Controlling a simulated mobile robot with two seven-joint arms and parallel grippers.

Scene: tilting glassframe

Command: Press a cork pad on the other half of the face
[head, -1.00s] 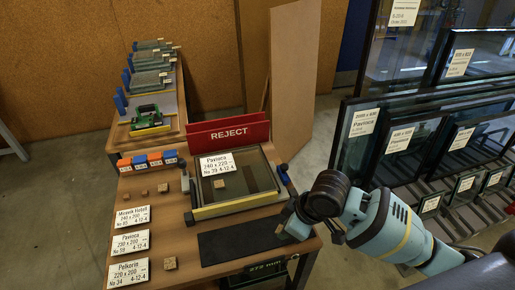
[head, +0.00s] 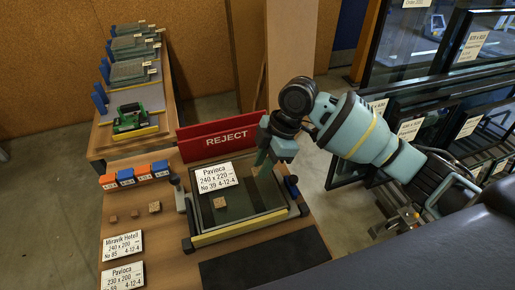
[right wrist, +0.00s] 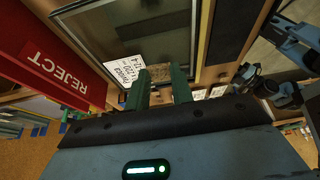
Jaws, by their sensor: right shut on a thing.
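The glass unit (head: 232,215) lies in a tilting frame with a yellow front bar (head: 240,228). One cork pad (head: 219,202) sits on the left half of its face. My right gripper (head: 261,163) is over the far right part of the frame, beside the white Pavioca label (head: 217,176). In the right wrist view its green fingers (right wrist: 161,84) are shut on a small brown cork pad (right wrist: 160,72). The head view does not clearly show the held pad or whether it touches the glass. My left gripper is not in view.
A red REJECT panel (head: 222,137) stands behind the frame. Small cork pieces (head: 154,207) and orange and blue blocks (head: 142,174) lie on the table's left side. A black mat (head: 265,262) lies in front. Glass racks (head: 450,110) stand at the right.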

